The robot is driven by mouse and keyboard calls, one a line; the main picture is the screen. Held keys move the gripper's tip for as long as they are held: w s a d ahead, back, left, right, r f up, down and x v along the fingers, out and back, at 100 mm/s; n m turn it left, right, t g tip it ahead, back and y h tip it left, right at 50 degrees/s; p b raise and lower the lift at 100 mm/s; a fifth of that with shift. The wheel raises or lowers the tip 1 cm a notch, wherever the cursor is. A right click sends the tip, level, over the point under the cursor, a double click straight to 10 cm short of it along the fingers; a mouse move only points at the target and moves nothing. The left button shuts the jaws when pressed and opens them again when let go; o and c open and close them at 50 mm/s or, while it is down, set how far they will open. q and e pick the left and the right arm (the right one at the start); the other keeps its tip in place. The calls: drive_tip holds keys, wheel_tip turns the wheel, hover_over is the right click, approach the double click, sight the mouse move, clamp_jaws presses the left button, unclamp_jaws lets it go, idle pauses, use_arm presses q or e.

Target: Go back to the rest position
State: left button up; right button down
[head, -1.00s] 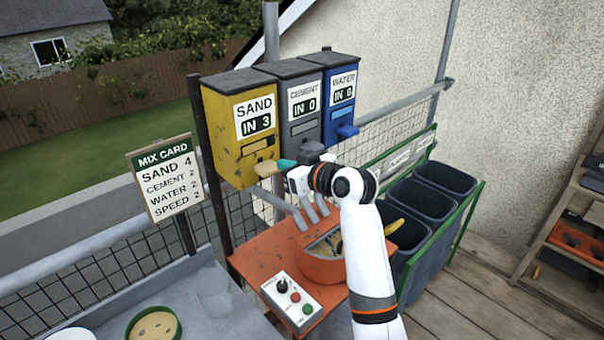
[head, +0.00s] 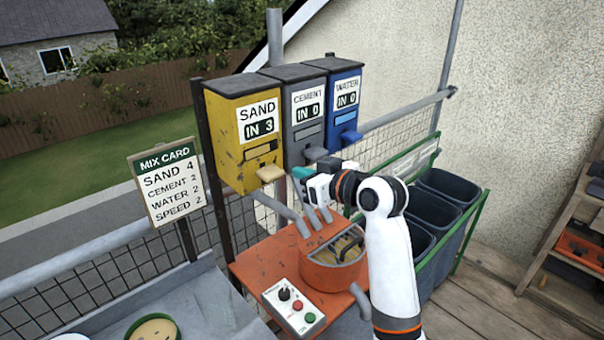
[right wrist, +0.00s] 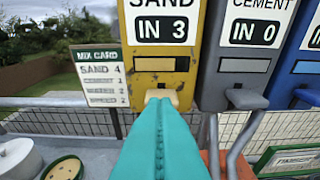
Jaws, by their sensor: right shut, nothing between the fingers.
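My right gripper (head: 299,172) is shut and empty, its teal fingers pressed together. It is in front of the dispensers, just right of the tan sand lever (head: 270,173) in the head view. The right wrist view shows the teal fingers (right wrist: 161,125) pointing toward the yellow sand dispenser (right wrist: 160,65); whether they touch its lever cannot be told. The sand dispenser (head: 236,125) reads IN 3. The grey cement dispenser (head: 298,140) and blue water dispenser (head: 341,118) both read IN 0. My left gripper is not in view.
The orange mixer (head: 332,274) stands below my right arm, with a control box (head: 292,305) in front. The mix card (head: 170,185) stands at left. Dark bins (head: 447,183) in a green rack and a wooden shelf (head: 567,215) are at right.

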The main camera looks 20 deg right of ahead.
idle(0.3)
drive_tip(key=s+a+f+g+h, duration=0.1)
drive_tip(key=s+f+g, duration=0.1)
drive_tip(key=s+f, duration=0.55)
drive_tip(key=s+a+f+g+h, duration=0.1)
drive_tip(key=s+f+g, duration=0.25)
drive_tip(key=f, duration=0.75)
drive_tip(key=s+f+m+g+h, duration=0.1)
drive_tip(key=s+f+g+h, duration=0.15)
drive_tip(key=s+f, duration=0.65)
drive_tip(key=s+f+m+g+h, duration=0.1)
drive_tip(key=s+f+g, duration=0.2)
drive_tip(key=s, duration=1.2)
wheel_tip(320, 180, down, 27)
drive_tip(key=g+b, duration=0.1)
drive_tip(key=b, duration=0.2)
drive_tip(key=s+d+f+g+b, duration=0.1)
drive_tip(key=s+d+f+b, duration=0.1)
drive_tip(key=s+f, duration=1.5)
wheel_tip(320, 180, down, 3)
drive_tip(key=shift+d+f+b, duration=0.15)
drive_tip(key=shift+d+b, duration=0.1)
drive_tip(key=shift+b, duration=0.4)
